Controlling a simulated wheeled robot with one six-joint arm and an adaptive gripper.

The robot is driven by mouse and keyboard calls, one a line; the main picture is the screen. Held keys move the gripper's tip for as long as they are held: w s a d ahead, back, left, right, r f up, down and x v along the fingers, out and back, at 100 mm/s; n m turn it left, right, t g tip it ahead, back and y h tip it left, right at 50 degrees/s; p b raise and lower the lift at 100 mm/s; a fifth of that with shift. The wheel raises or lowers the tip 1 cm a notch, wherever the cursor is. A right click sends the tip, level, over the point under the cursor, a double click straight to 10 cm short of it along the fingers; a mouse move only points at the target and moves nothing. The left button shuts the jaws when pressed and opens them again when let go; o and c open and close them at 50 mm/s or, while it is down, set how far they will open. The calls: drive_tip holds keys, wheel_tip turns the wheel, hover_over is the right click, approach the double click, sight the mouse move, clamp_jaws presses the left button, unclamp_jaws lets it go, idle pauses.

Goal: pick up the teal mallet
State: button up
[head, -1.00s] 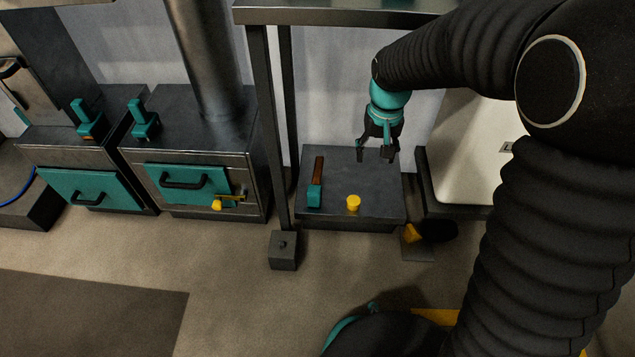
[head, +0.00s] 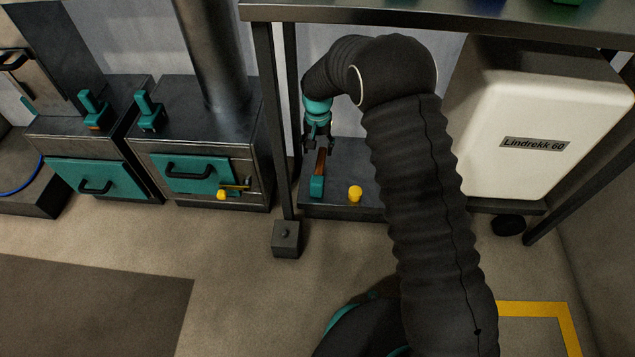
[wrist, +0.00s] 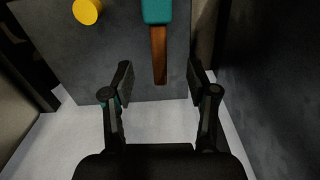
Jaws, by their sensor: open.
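The teal mallet has a teal head (head: 317,186) and a brown wooden handle (head: 321,162). It lies on the dark grey block top (head: 343,182) under the metal bench, its handle pointing to the back. My gripper (head: 318,148) is at the handle's far end, over the back of the block. In the wrist view the mallet's handle (wrist: 159,55) points toward the space between my open fingers (wrist: 160,82), with the teal head (wrist: 158,11) cut off by the top edge. Nothing is between the fingertips except possibly the handle's tip; contact cannot be told.
A yellow knob (head: 355,193) stands on the block right of the mallet and shows in the wrist view (wrist: 87,11). A bench leg (head: 275,130) rises close on the left. Two stoves with teal doors (head: 190,172) are farther left.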

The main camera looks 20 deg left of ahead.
sight(319, 172)
wheel_tip(319, 172, down, 13)
drive_tip(key=shift+d+b, duration=0.15)
drive_tip(key=shift+b, duration=0.3)
clamp_jaws()
idle(0.3)
